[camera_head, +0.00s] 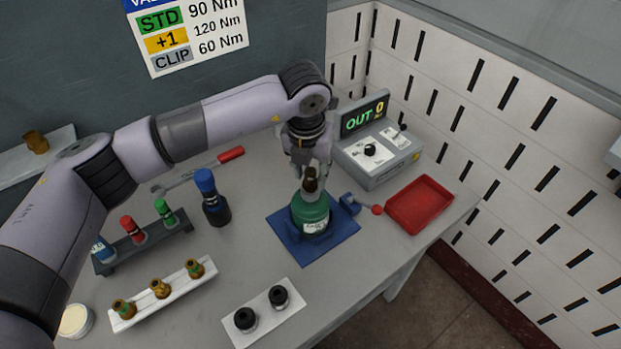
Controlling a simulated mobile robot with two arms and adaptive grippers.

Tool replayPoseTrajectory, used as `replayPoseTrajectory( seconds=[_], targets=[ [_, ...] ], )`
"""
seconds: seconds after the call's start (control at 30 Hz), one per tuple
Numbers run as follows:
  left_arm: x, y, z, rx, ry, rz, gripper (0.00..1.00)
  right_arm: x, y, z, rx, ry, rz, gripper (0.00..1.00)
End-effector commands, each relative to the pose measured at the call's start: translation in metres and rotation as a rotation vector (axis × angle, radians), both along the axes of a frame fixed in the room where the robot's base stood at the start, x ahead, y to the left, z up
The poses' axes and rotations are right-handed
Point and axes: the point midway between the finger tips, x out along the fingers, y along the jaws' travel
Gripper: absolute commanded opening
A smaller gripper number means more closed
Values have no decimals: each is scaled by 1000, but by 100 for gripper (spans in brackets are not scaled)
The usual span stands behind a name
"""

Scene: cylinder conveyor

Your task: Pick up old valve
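The cylinder stands upright on a blue mat (332,248) in the middle of the table. My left gripper (311,176) points down just above the valve, with its fingers apart on either side of the valve's top. It looks open, and I cannot tell whether a finger touches the valve. My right gripper is not in view.
A red tray (447,191) and a control box (379,151) reading "OUT 0" lie right and behind. A blue-topped tool (211,196), a rack of coloured sockets (145,249), a white rack of brass valves (189,281) and a holder with black caps (270,321) stand left and in front.

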Motion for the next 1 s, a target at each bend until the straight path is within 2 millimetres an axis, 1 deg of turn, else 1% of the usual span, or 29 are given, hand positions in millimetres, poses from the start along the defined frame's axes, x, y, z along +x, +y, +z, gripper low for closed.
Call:
replayPoseTrajectory(
  seconds=[0.07,0.47,0.87,1.0],
  targets=[
    [0,0,0,0,0,0,26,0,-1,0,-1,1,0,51],
    [0,0,1,0,0,0,0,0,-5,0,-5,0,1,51],
    [0,0,2,0,-1,0,0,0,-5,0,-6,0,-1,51],
    [1,0,8,-1,-3,0,0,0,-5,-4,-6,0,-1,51]
  ],
)
